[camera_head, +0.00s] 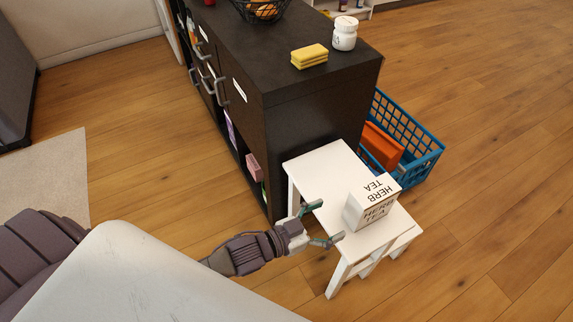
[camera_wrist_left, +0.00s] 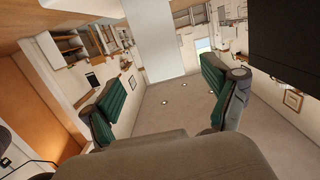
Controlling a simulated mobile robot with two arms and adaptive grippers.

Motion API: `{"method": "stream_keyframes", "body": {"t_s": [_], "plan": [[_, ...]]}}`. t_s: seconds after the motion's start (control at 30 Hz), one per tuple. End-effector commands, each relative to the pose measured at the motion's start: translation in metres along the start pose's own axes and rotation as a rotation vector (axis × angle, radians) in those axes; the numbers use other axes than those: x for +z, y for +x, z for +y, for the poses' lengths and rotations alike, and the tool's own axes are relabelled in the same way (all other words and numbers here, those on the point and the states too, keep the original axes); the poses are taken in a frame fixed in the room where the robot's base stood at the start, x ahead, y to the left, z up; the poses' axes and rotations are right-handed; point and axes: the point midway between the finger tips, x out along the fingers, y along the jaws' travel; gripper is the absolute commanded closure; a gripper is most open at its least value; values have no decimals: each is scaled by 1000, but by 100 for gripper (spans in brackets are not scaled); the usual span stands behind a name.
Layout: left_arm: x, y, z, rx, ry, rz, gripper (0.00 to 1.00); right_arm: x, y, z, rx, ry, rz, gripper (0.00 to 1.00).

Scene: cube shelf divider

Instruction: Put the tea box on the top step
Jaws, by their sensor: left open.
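The tea box (camera_head: 370,204) is a white box lettered "HERB TEA". It stands upright on the right-hand, nearer part of the white step stool (camera_head: 318,168). The stool's left-hand part, beside the dark cabinet, is bare. I cannot clearly tell the height difference between its steps. My left gripper (camera_head: 328,221) is open and empty, just left of the box, with its fingers spread toward it and apart from it. In the left wrist view the two green-padded fingers (camera_wrist_left: 162,70) are wide apart with nothing between them; the box does not show there. My right gripper is not in view.
The dark cabinet (camera_head: 315,112) rises behind the stool, with a yellow sponge (camera_head: 310,55), a white bottle (camera_head: 344,34) and a wire basket (camera_head: 258,8) on top. A blue crate (camera_head: 425,160) holding an orange thing stands behind the stool. Floor right of the stool is clear.

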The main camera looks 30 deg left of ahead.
Motion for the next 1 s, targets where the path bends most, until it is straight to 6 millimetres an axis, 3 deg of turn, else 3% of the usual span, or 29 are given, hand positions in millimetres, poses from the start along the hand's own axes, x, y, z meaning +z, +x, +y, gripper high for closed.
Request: {"method": "stream_keyframes", "body": {"t_s": [0.17,0.27,0.43,0.6,0.73,1.0], "plan": [[19,-2,-11,-77,-16,-98,13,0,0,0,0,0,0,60],[55,-14,-27,-189,-48,-279,13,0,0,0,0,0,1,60],[131,-72,-37,-342,-146,-692,13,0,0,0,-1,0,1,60],[179,-138,-20,-379,-255,-1020,13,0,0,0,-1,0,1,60],[192,-164,-8,-375,-300,-1139,13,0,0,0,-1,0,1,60],[194,-170,-6,-372,-305,-1163,13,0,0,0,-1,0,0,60]]}}
